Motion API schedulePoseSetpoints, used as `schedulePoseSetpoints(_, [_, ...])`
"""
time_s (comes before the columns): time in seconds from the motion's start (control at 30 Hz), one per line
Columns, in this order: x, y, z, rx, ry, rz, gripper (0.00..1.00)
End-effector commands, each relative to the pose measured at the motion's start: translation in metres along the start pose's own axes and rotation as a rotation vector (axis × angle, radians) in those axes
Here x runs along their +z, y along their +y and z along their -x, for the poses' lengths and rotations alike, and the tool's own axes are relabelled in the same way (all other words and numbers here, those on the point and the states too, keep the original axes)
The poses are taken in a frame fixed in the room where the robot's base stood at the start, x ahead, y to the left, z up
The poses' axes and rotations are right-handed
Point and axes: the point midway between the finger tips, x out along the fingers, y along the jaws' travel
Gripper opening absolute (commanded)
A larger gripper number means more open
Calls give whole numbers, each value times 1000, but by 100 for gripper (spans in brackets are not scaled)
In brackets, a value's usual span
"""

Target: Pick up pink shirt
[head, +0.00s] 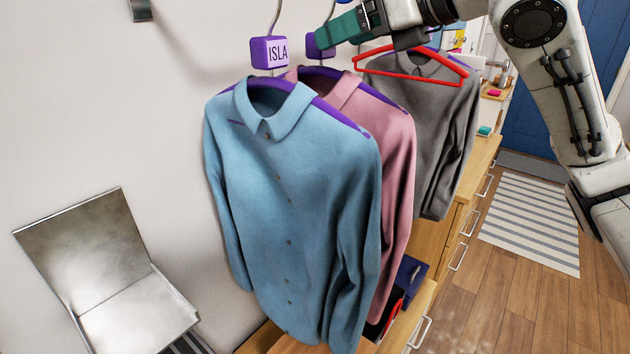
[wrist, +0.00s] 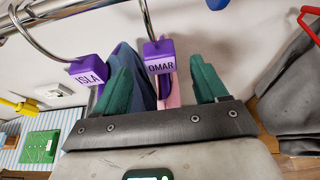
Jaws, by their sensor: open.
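The pink shirt (head: 398,150) hangs on a purple hanger behind the blue shirt (head: 300,180), which covers much of it. In the wrist view a strip of the pink shirt (wrist: 173,92) shows between my green fingers, below a purple tag reading OMAR (wrist: 160,66). My gripper (head: 335,32) is beside that hanger's purple tag (head: 319,45) in the head view. In the wrist view my gripper (wrist: 163,78) is open, one finger on each side of the OMAR tag. I cannot tell whether either finger touches it.
The blue shirt's tag (head: 270,53) reads ISLA. A grey shirt (head: 432,110) and a red hanger (head: 410,72) are behind the pink shirt. A metal rail (wrist: 60,12) carries the hooks.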

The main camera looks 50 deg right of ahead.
Motion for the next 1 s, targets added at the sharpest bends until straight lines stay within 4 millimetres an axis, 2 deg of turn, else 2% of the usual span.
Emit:
schedulePoseSetpoints(0.17, [1, 0, -11, 1, 0, 0, 72])
schedulePoseSetpoints(0.5, [3, 0, -54, 1, -1, 0, 72])
schedulePoseSetpoints(0.8, [2, 0, -59, 0, -1, 1, 72])
schedulePoseSetpoints(1.0, [2, 0, -59, 0, -1, 0, 54])
